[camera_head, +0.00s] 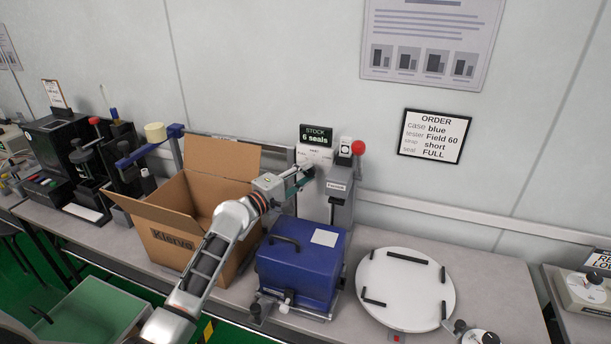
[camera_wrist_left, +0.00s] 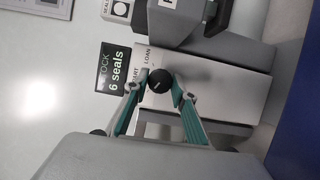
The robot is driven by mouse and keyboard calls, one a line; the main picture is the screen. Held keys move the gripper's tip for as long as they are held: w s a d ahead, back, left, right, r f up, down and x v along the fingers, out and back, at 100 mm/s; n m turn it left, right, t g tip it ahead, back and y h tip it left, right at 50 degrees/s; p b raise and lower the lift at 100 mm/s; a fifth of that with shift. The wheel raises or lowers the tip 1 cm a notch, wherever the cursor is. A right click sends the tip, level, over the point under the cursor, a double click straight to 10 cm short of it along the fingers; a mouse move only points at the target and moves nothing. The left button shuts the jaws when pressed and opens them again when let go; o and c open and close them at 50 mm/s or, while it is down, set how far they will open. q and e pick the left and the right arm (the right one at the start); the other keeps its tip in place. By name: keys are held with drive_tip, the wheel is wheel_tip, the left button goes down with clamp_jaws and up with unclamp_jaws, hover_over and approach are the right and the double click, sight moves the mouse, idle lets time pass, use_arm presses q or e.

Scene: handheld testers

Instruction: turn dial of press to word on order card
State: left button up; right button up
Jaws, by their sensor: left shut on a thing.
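The order card (camera_head: 435,136) hangs on the wall and reads case blue, tester Field 60, strap short, seal FULL. The grey press (camera_head: 339,207) stands at the back of the bench. Its dial, a round black knob (camera_wrist_left: 160,81), sits on a pale panel (camera_wrist_left: 205,75). My left gripper (camera_head: 308,170) reaches it from the left; in the left wrist view its green fingers (camera_wrist_left: 158,90) are shut on the dial's sides. LOAN and a partly hidden word ending in RT show beside the knob. I cannot tell where its pointer stands. My right gripper is not in view.
A blue case (camera_head: 300,268) stands in front of the press. An open cardboard box (camera_head: 178,250) is left of it, under my left arm. A white round turntable (camera_head: 410,290) lies to the right. A red-ball lever (camera_head: 358,148) and a "6 seals" stock sign (camera_head: 316,136) rise by the press.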

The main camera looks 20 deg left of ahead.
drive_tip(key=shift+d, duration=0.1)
use_arm(q)
drive_tip(key=o, duration=1)
drive_tip(key=shift+o, duration=0.4)
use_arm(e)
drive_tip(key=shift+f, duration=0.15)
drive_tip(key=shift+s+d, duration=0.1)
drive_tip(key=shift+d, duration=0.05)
